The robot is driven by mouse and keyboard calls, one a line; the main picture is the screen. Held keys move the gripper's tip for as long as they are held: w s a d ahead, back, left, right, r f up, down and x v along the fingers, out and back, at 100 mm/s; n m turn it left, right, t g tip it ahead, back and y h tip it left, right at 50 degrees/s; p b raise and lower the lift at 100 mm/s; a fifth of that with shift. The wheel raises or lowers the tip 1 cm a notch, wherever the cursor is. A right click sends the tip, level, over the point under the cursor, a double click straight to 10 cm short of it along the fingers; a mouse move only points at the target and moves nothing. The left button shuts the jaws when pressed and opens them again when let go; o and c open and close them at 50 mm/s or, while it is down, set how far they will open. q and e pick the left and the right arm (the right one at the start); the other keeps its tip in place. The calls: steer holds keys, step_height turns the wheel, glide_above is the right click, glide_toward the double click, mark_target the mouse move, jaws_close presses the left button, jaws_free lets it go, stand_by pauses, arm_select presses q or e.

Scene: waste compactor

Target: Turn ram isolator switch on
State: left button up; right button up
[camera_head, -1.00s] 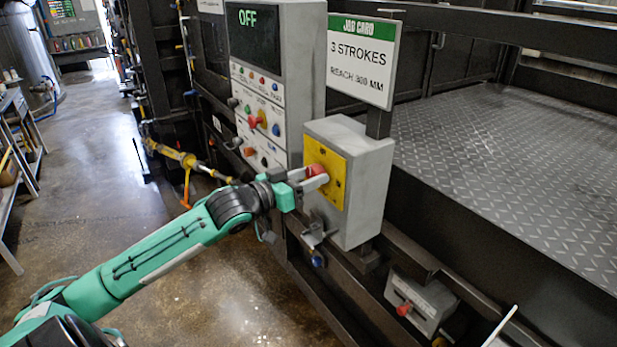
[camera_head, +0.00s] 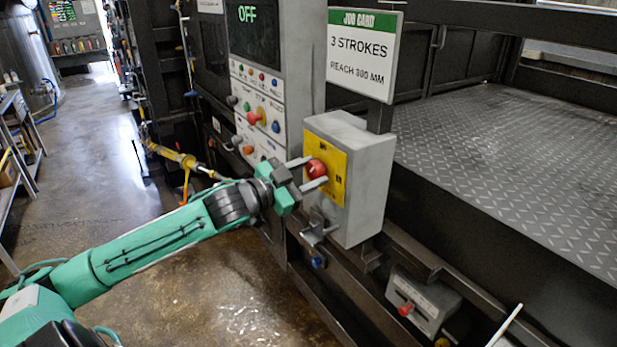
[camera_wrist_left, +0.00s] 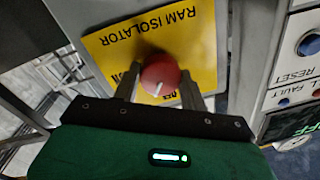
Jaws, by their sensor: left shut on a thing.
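The ram isolator switch is a red round knob (camera_head: 316,169) on a yellow plate (camera_head: 338,187), on the front of a grey box (camera_head: 370,185). My left gripper (camera_head: 311,173) is shut on the knob, with one finger above it and one below it in the head view. In the left wrist view the red knob (camera_wrist_left: 160,75) sits between the fingertips and has a white pointer mark. The yellow plate (camera_wrist_left: 195,45) there reads RAM ISOLATOR upside down. Its position labels are partly hidden by the knob and fingers. My right gripper is not in view.
A control panel (camera_head: 258,110) with several buttons and a display (camera_head: 253,25) reading OFF stands left of the box. A job card (camera_head: 362,52) is above it. A bracket (camera_head: 318,230) juts out below the box. Open floor (camera_head: 100,200) lies at left.

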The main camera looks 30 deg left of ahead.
arm_select(q)
steer(key=m+b, duration=0.1)
steer(key=m, duration=0.2)
steer(key=shift+f, duration=0.1)
steer(key=m+b, duration=0.1)
steer(key=m, duration=0.2)
steer(key=m+b, duration=0.1)
steer(key=m, duration=0.4)
steer(key=shift+h, duration=0.4)
steer(key=shift+m+b, duration=0.3)
steer(key=o, duration=1)
steer(key=shift+a, duration=0.1)
steer(key=shift+s, duration=0.1)
